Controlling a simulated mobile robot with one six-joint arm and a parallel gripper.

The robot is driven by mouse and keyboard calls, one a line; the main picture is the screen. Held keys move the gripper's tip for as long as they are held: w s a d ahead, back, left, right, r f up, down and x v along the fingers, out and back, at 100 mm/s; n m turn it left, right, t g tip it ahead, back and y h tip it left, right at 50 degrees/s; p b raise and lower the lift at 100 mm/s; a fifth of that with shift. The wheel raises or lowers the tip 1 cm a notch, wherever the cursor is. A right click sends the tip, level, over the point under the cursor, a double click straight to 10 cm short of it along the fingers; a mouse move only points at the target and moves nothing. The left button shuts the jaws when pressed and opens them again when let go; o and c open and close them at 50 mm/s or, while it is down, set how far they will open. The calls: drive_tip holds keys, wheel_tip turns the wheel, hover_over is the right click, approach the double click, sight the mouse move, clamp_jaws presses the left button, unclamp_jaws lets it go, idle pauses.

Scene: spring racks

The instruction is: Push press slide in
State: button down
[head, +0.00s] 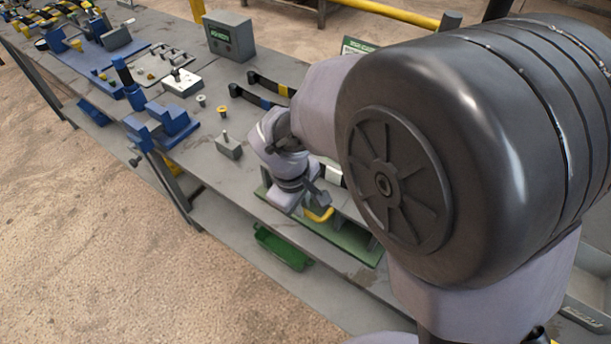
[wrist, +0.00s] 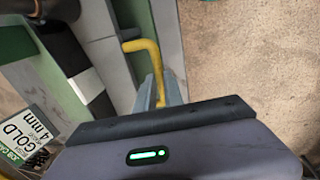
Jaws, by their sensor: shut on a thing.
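The press fixture has a green base (head: 345,240) at the near edge of the bench, partly hidden by my arm. A yellow bent handle (head: 319,214) sticks out of it towards the bench edge. In the wrist view the yellow handle (wrist: 146,50) runs down between my fingers. My gripper (wrist: 158,94) is shut on this handle. In the head view my gripper (head: 313,200) is low over the fixture, and its fingers are hard to make out. How far the slide is in cannot be told.
A black bar with a white band (wrist: 88,80) and a label card (wrist: 27,135) lie beside the fixture in the wrist view. A grey block with a pin (head: 229,146) stands left of my gripper. A green bin (head: 283,247) sits below the bench edge. Blue fixtures (head: 172,122) stand further left.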

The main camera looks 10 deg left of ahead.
drive_tip(key=w+d+p, duration=0.3)
drive_tip(key=w, duration=0.5)
drive_tip(key=w+d+p, duration=0.3)
drive_tip(key=w+p, duration=0.1)
drive_tip(key=w, duration=0.3)
drive_tip(key=shift+w+d, duration=0.25)
drive_tip(key=shift+w, duration=0.1)
drive_tip(key=shift+r, duration=0.1)
drive_tip(key=c, duration=1.7)
unclamp_jaws()
drive_tip(key=shift+w, duration=0.1)
drive_tip(key=shift+o, duration=1.2)
drive_tip(key=shift+w+d, duration=0.1)
drive_tip(key=s+a+r+p, duration=0.1)
drive_tip(key=s+r+p, duration=0.2)
drive_tip(key=r, duration=1.4)
drive_tip(key=shift+a+p, duration=0.15)
drive_tip(key=shift+p, duration=0.45)
drive_tip(key=shift+s, duration=0.1)
